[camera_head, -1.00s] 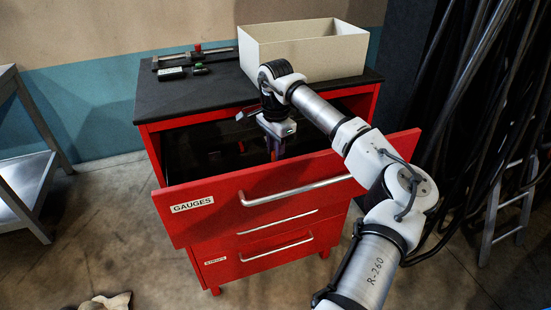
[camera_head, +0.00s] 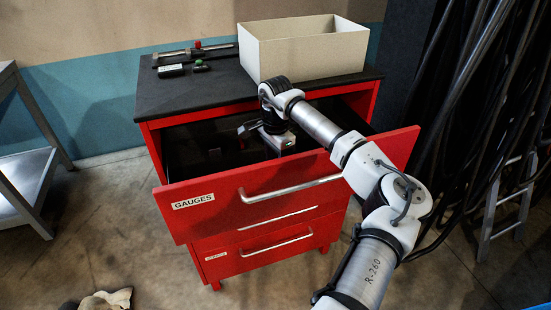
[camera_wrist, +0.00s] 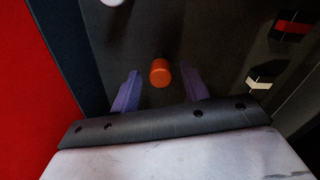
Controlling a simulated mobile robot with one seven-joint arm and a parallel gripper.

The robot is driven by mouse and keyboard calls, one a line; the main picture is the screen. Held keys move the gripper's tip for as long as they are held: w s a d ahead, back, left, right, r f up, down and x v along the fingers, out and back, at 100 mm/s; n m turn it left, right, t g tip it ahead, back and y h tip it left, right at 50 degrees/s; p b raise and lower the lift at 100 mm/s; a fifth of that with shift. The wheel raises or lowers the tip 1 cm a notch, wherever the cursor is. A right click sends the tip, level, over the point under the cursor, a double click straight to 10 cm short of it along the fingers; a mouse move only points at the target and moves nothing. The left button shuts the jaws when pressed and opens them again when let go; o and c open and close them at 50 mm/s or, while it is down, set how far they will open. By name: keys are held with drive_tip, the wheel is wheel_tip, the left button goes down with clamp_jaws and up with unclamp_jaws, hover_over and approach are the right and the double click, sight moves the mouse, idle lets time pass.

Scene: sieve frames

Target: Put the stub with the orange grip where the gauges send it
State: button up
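The stub's orange grip (camera_wrist: 160,73) shows end-on in the wrist view, above the dark drawer floor. My gripper (camera_wrist: 160,80) is open, with one purple finger on each side of the orange grip and a gap to both. I cannot tell how far the fingertips reach down beside it. In the head view my gripper (camera_head: 279,143) is inside the open top drawer (camera_head: 280,183), labelled GAUGES; its fingers and the stub are hidden behind the drawer front.
Inside the drawer lie a red-and-black piece (camera_wrist: 291,27), a pale-and-black piece (camera_wrist: 260,80) and a white round end (camera_wrist: 112,2). On the cabinet top (camera_head: 205,95) are a long metal tool (camera_head: 215,48), a small dark device (camera_head: 171,71), a green-marked piece (camera_head: 200,66) and an open cream box (camera_head: 310,58).

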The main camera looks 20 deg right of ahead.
wheel_tip(320, 180, up, 12)
drive_tip(key=b, duration=0.2)
drive_tip(key=shift+r, duration=0.15)
idle(1.4)
